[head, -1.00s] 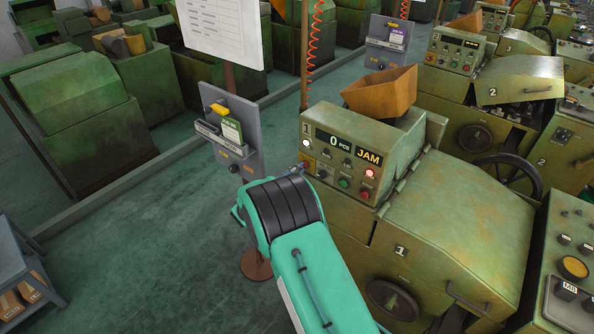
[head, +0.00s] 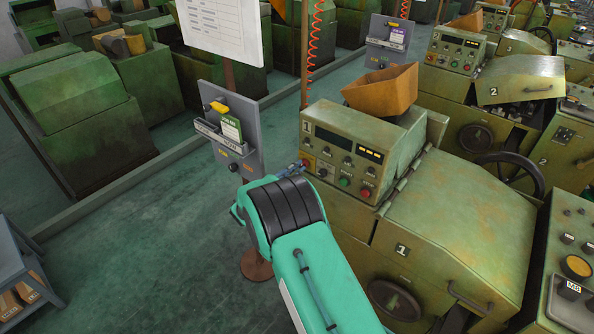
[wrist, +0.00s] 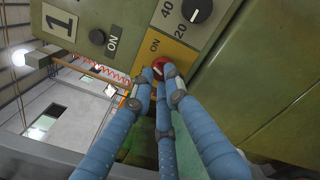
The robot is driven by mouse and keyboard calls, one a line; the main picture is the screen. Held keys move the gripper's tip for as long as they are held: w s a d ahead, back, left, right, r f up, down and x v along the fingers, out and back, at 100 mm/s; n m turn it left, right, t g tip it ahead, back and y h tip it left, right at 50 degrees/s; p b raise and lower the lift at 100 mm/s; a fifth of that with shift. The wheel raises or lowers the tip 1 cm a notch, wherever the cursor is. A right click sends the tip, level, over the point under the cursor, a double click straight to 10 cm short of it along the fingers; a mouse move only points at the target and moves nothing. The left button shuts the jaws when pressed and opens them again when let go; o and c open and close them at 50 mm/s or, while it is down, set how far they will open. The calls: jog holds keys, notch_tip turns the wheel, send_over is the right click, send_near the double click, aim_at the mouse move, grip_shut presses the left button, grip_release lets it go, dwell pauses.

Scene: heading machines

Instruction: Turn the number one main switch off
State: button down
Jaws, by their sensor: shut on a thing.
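In the wrist view the main switch (wrist: 160,64) is a red knob on a yellow plate (wrist: 166,45) marked ON. My gripper (wrist: 158,76) has its blue fingers closed around the red knob, which they partly cover. In the head view my gripper (head: 293,168) is at the panel's left edge, mostly hidden behind my green arm. The knob's exact angle is hard to tell.
A grey board (head: 232,130) with cards stands left of the panel.

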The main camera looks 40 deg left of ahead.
jog(key=n, duration=0.9)
jog(key=n+p, duration=0.1)
jog(key=n, duration=0.3)
jog(key=shift+f, duration=0.35)
jog(key=shift+n, duration=0.3)
jog(key=c, duration=1.7)
grip_release()
jog(key=shift+s, duration=0.1)
jog(key=s, duration=1.2)
jog(key=shift+w, duration=0.1)
